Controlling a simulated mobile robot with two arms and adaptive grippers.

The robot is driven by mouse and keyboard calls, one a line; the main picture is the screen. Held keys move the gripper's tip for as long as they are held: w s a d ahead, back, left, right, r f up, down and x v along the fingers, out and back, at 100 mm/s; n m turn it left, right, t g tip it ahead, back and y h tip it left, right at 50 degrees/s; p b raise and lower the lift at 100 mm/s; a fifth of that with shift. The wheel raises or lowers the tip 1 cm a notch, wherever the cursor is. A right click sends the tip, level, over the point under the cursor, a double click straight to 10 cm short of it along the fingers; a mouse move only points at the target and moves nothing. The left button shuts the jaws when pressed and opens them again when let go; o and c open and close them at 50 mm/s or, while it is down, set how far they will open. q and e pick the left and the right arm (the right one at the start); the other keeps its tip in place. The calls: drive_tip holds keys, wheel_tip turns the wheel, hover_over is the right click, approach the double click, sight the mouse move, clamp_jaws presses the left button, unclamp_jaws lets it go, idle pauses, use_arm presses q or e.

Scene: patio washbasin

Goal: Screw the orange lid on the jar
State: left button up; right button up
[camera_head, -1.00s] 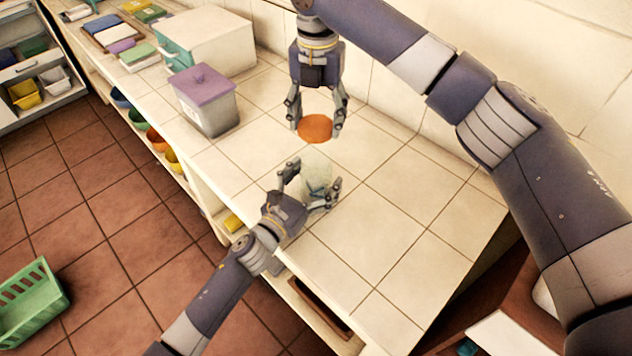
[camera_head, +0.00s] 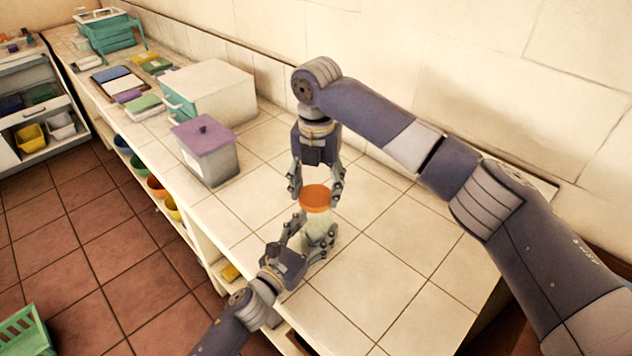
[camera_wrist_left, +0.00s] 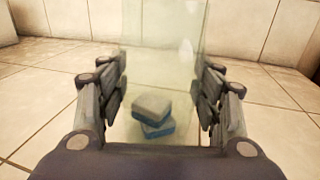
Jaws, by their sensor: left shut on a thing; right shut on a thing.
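The clear, pale green jar (camera_head: 317,229) stands upright on the tiled counter. My left gripper (camera_head: 306,236) is shut around its sides, and the jar also fills the middle of the left wrist view (camera_wrist_left: 165,65). Blue and white blocks (camera_wrist_left: 152,113) show through its glass in that view. The orange lid (camera_head: 315,198) is level at the jar's mouth. My right gripper (camera_head: 315,190) points down from above and is shut on the lid's sides. Whether the lid's thread is engaged cannot be told.
A grey bin with a purple lid (camera_head: 205,150) stands left on the counter (camera_head: 400,270), with a white and teal box (camera_head: 215,92) behind it. The wall (camera_head: 480,90) runs along the back. The counter right of the jar is clear.

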idle(0.4)
drive_tip(key=shift+f, duration=0.85)
drive_tip(key=shift+f, duration=0.6)
